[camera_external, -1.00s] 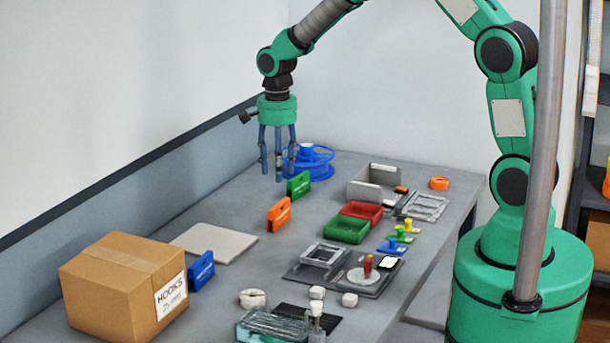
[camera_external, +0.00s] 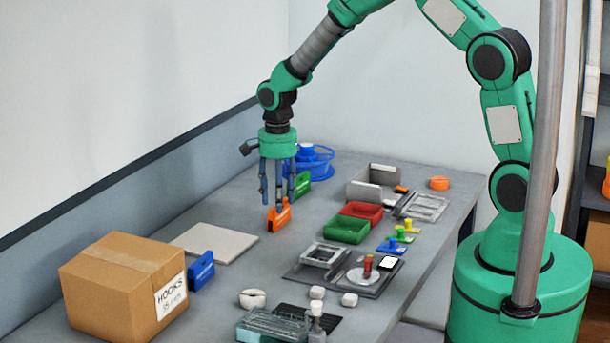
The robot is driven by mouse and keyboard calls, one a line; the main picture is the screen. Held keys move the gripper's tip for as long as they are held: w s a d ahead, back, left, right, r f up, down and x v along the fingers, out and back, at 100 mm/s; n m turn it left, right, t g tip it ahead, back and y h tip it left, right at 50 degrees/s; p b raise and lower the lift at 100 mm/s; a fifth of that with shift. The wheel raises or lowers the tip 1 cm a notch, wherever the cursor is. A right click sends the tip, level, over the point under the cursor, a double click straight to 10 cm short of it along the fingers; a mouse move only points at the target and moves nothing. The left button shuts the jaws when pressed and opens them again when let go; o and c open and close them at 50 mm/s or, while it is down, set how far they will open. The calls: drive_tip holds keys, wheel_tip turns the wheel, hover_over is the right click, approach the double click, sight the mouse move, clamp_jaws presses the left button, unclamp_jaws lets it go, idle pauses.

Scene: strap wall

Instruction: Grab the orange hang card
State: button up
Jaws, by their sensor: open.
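The orange hang card (camera_external: 279,217) stands upright on the grey table, toward its far left side. My gripper (camera_external: 278,204) points straight down over the orange card, with its fingers spread open. The fingertips reach down to about the card's upper part and overlap it in the picture. I cannot tell whether any finger touches the card. The green hang card (camera_external: 303,185) stands just behind, partly hidden by the fingers. The blue hang card (camera_external: 201,271) stands nearer, beside the cardboard box.
A cardboard box (camera_external: 122,286) stands at the front left, with a grey flat board (camera_external: 214,243) behind it. A blue spool (camera_external: 316,163) is behind my gripper. Green (camera_external: 346,229) and red (camera_external: 361,210) trays lie to the right. The table around the orange card is clear.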

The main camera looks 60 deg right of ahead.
sight(279, 216)
drive_tip(key=shift+f, duration=0.1)
drive_tip(key=shift+f+b, duration=0.65)
drive_tip(key=shift+f, duration=1.85)
drive_tip(key=c, duration=0.8)
